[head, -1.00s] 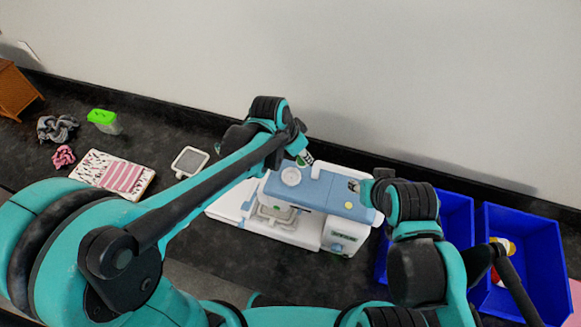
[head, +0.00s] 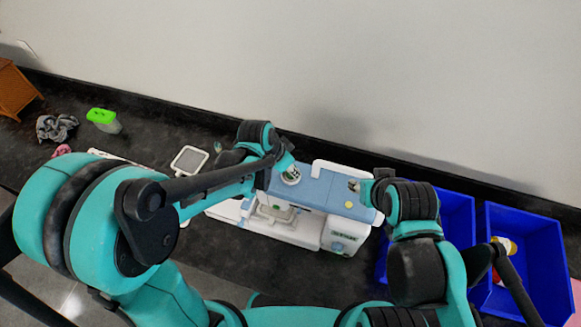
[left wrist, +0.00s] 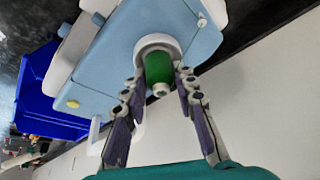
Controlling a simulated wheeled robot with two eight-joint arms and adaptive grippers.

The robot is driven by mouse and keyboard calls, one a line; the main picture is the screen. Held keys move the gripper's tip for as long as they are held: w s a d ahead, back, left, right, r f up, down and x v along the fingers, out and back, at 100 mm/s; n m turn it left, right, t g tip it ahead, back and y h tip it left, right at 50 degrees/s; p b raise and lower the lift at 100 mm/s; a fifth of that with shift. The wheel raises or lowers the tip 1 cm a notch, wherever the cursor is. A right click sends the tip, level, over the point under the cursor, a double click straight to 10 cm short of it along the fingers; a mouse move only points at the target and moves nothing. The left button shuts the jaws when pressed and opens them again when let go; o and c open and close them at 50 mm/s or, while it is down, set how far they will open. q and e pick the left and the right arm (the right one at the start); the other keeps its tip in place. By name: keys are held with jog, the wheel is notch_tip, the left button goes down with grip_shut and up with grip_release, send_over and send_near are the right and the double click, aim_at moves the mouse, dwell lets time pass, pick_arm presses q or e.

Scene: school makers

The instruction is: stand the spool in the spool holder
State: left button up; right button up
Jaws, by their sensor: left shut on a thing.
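The sewing machine (head: 330,192) is white with a light blue top. A white, round spool holder (head: 291,176) sits on its top; in the left wrist view the holder's pale rim (left wrist: 154,41) surrounds the far part of the green spool (left wrist: 158,68). The spool's white end faces the camera. My left gripper (left wrist: 162,80) is shut on the spool, a finger on each side. I cannot tell whether the spool rests on the holder's bottom. In the head view my left gripper (head: 289,172) is over the holder. My right gripper (head: 356,186) is at the machine's right end, its fingers unclear.
Blue bins (head: 528,232) stand right of the machine, one with small items. A white-framed pad (head: 189,160), a green-lidded container (head: 103,119) and grey cloth (head: 56,127) lie left. The wall (head: 330,70) runs behind the dark counter.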

pick_arm(q)
jog(key=shift+f, duration=0.25)
jog(key=o, duration=1)
jog(key=shift+r, duration=0.1)
jog(key=shift+r, duration=0.1)
jog(key=shift+r, duration=0.2)
jog(key=p+v, duration=0.2)
jog(key=v, duration=1)
jog(key=s+a+n+t+y, duration=0.1)
jog(key=s+a+n, duration=0.2)
jog(key=a, duration=0.1)
jog(key=s+a+r+n+t+y, duration=0.1)
jog(key=s+a+n, duration=0.1)
jog(key=a, duration=0.3)
jog(key=s+a+r+n+t+y, duration=0.1)
jog(key=s+a+n+t, duration=0.1)
jog(key=a+n, duration=0.3)
jog(key=shift+s+r+y, duration=0.15)
jog(key=shift+s+y, duration=0.15)
jog(key=shift+s, duration=0.55)
jog(key=shift+s, duration=0.1)
